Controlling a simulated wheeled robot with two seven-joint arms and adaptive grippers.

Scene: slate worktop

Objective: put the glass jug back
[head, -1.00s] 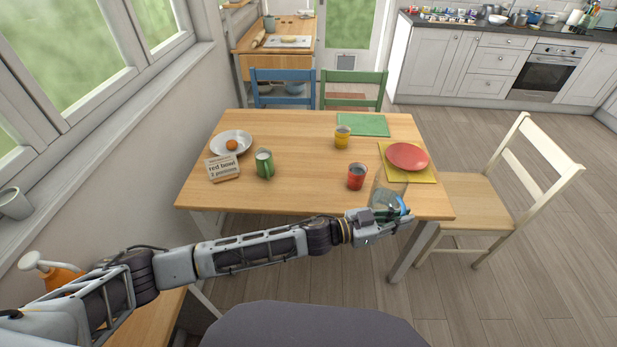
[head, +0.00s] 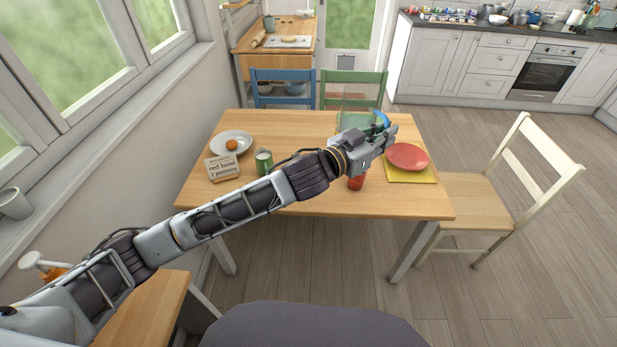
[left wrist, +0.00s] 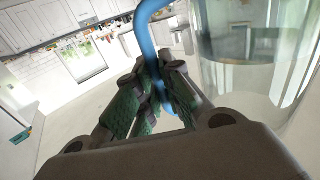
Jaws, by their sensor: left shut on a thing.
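The glass jug (head: 357,108) is clear, with a blue handle (head: 382,118). In the head view it is in front of the green placemat and the green chair, held up over the far part of the table. My left gripper (head: 386,132) is shut on the blue handle. In the left wrist view the green-padded fingers (left wrist: 155,95) close around the blue handle (left wrist: 150,45), and the jug's clear wall (left wrist: 250,65) fills the right side. My right gripper is in neither view.
The wooden table (head: 290,195) holds a red plate (head: 407,156) on a yellow placemat (head: 425,177), a partly hidden red cup (head: 356,184), a green mug (head: 264,160), a white plate (head: 222,143) and a "red bowl 2 portions" sign (head: 222,168). My arm hides the yellow cup.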

